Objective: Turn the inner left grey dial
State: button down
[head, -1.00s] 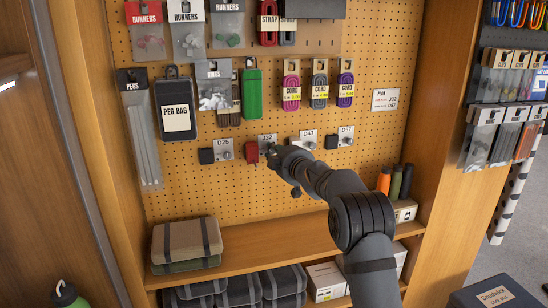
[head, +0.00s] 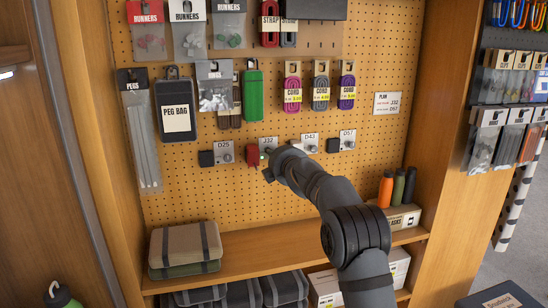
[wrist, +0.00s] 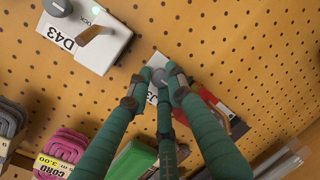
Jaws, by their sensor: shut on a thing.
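The inner left grey dial sits on a white plate marked J32 (head: 268,142), second from the left in a row on the pegboard. My gripper (head: 272,158) is at this plate and hides most of the dial in the head view. In the wrist view my gripper's green fingers (wrist: 166,78) are shut on the grey dial (wrist: 158,76), and the plate (wrist: 152,96) shows partly behind them. A small green light shows beside the gripper in the head view.
A red block (head: 253,154) sits just left of the J32 plate. Plates D25 (head: 224,146), D43 (head: 310,140) and D57 (head: 348,134) flank it. Cord packs (head: 321,92) hang above; a shelf (head: 240,238) lies below.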

jog(key=shift+d+f, duration=0.1)
dwell(0.3)
jog(key=c, duration=1.7)
grip_release()
jog(key=shift+w, duration=0.1)
jog(key=shift+o, duration=0.6)
jog(key=shift+s, duration=0.2)
jog(key=v, duration=1.1)
jog(key=shift+s+r, duration=0.2)
jog(key=shift+s, duration=0.1)
jog(key=shift+d, duration=0.15)
jog(key=x, duration=1.2)
